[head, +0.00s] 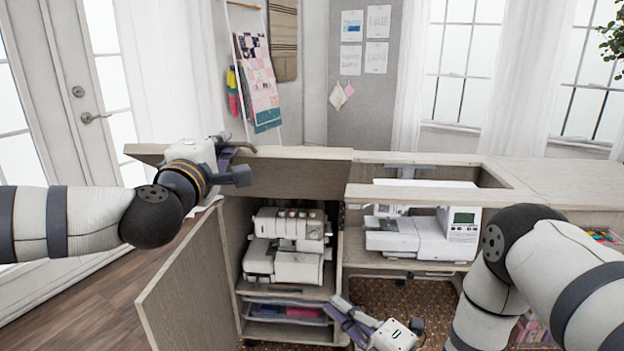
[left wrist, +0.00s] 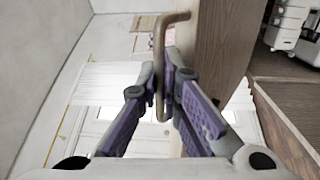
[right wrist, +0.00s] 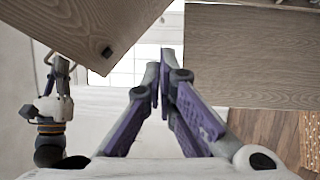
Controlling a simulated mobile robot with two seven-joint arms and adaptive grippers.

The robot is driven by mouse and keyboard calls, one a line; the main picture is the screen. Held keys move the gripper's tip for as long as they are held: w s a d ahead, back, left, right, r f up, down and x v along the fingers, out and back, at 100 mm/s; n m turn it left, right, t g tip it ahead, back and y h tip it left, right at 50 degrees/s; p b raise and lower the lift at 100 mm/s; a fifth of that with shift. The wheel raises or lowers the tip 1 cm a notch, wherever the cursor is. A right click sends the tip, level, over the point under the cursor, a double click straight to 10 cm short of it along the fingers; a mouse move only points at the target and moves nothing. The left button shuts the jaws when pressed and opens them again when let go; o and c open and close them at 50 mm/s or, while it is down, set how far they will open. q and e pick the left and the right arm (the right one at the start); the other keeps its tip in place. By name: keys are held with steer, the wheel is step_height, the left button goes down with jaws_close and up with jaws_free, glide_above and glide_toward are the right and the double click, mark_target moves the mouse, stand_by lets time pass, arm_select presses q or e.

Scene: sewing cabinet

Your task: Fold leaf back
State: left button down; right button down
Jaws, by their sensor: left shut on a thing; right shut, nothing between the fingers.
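The leaf (head: 300,171) is a wood-grain panel at the cabinet's top left, tilted with its broad face towards me. A bronze bar handle (left wrist: 158,50) stands on a wooden panel (left wrist: 212,50) in the left wrist view. My left gripper (head: 238,162) is at the leaf's left part, its fingers closed around this handle (head: 236,147). My right gripper (head: 345,312) is shut and empty, low in front of the cabinet; its closed fingers also show in the right wrist view (right wrist: 160,88).
The cabinet door (head: 185,290) hangs open at the left. A serger (head: 290,245) stands inside above a tray (head: 285,312). A sewing machine (head: 420,235) sits in the right bay, below the top's opening. Bare wooden top (head: 570,180) lies at the right.

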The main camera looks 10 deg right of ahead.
arm_select(q)
steer(key=shift+r, duration=0.1)
arm_select(e)
step_height(320, 180, up, 13)
steer(key=w+d+n+t+y, duration=0.1)
steer(key=d+n+t+y, duration=0.1)
steer(key=n+y, duration=0.75)
steer(key=n+h, duration=0.2)
glide_toward(296, 159)
steer(key=a+f+x, duration=0.1)
steer(key=x, duration=0.3)
steer(key=shift+w+d+r, duration=0.25)
steer(key=shift+w+r, duration=0.05)
steer(key=shift+r, duration=0.35)
